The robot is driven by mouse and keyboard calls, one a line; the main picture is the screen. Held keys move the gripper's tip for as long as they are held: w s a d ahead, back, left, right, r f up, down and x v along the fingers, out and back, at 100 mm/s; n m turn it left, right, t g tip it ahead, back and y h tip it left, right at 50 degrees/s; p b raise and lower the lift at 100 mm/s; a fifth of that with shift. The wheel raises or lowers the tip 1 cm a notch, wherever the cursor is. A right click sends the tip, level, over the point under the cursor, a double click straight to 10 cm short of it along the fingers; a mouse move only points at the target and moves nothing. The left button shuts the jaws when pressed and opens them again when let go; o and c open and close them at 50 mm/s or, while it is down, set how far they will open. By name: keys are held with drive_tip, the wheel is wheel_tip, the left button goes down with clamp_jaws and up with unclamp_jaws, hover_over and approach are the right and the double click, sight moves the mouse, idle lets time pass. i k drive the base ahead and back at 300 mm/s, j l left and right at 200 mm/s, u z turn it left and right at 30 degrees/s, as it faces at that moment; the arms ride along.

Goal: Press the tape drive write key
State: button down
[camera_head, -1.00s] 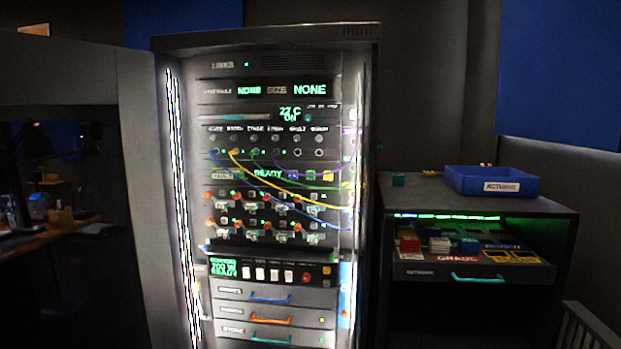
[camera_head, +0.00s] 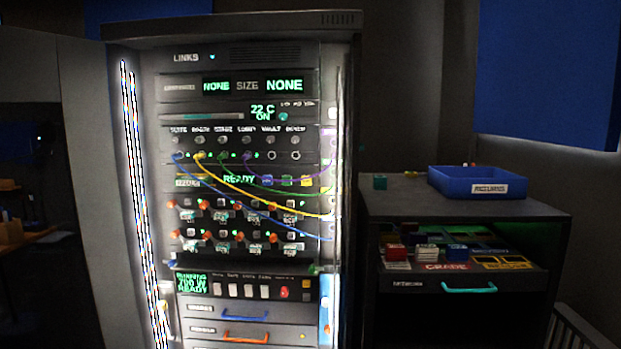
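The equipment rack (camera_head: 345,130) stands open in the left half of the view. A unit with a green READY display (camera_head: 239,179) sits mid-rack, with a few small keys (camera_head: 286,181) to its right, one yellow. Lower down, a panel with a green text screen (camera_head: 191,284) carries several pale switches (camera_head: 248,291) and a red one (camera_head: 284,292). The small labels are too blurred to read, so I cannot tell which key is the tape drive write key. Coloured cables hang across part of the READY unit. My gripper is not in view.
Drawers with blue (camera_head: 245,315) and orange (camera_head: 245,338) handles lie below the switches. A dark cabinet (camera_head: 400,202) stands to the right, with a blue tray (camera_head: 470,183) on top and an open drawer of coloured blocks. A railing (camera_head: 575,325) is at lower right.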

sight(283, 177)
drive_tip(key=i+j+z, duration=0.8)
drive_tip(key=i+j, duration=0.1)
drive_tip(key=i, duration=0.05)
